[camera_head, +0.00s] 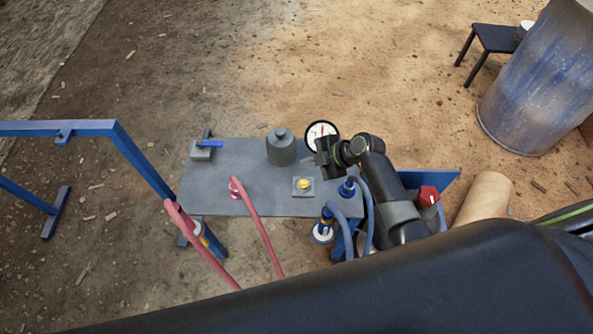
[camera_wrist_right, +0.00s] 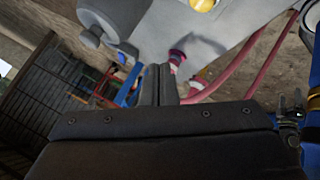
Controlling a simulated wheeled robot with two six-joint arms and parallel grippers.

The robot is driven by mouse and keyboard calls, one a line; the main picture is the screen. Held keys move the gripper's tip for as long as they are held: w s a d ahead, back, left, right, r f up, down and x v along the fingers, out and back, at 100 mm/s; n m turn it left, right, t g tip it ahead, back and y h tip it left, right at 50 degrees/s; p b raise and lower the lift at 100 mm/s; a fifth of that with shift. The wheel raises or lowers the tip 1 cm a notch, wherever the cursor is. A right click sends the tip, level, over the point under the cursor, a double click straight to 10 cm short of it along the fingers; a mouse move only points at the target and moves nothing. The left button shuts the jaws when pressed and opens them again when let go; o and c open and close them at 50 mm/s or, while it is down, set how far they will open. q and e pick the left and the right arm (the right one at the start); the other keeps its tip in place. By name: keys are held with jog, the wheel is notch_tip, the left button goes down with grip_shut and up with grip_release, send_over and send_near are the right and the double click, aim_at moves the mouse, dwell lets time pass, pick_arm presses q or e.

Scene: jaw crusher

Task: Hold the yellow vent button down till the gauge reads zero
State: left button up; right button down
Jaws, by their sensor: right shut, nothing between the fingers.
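The yellow vent button (camera_head: 303,184) sits on a small square grey base on the grey panel (camera_head: 230,180). It also shows at the top edge of the right wrist view (camera_wrist_right: 203,4). The round white gauge (camera_head: 320,131) with a red needle stands at the panel's back edge; its reading is too small to tell. My right gripper (camera_head: 322,158) is shut and empty, above the panel beside the gauge and apart from the button. Its closed fingers (camera_wrist_right: 165,85) show in the right wrist view. My left gripper is not in view.
A grey cylinder (camera_head: 281,150) and a blue-handled valve (camera_head: 206,147) stand on the panel. Pink hoses (camera_head: 258,222) and blue hoses (camera_head: 366,215) run off its front. A red knob (camera_head: 428,195) is at the right. A blue frame (camera_head: 140,160) stands left.

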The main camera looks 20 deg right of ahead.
jog(key=b, duration=0.6)
send_over(307, 184)
notch_tip(307, 184, down, 8)
jog(key=shift+w+d+r, duration=0.1)
jog(key=shift+r, duration=0.15)
pick_arm(q)
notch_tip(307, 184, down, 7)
jog(key=b, duration=0.1)
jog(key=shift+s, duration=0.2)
pick_arm(e)
jog(key=shift+f, duration=0.45)
pick_arm(q)
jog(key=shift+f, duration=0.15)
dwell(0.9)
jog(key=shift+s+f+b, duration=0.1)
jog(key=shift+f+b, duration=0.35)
jog(key=shift+b, duration=0.15)
pick_arm(e)
jog(key=shift+f, duration=0.4)
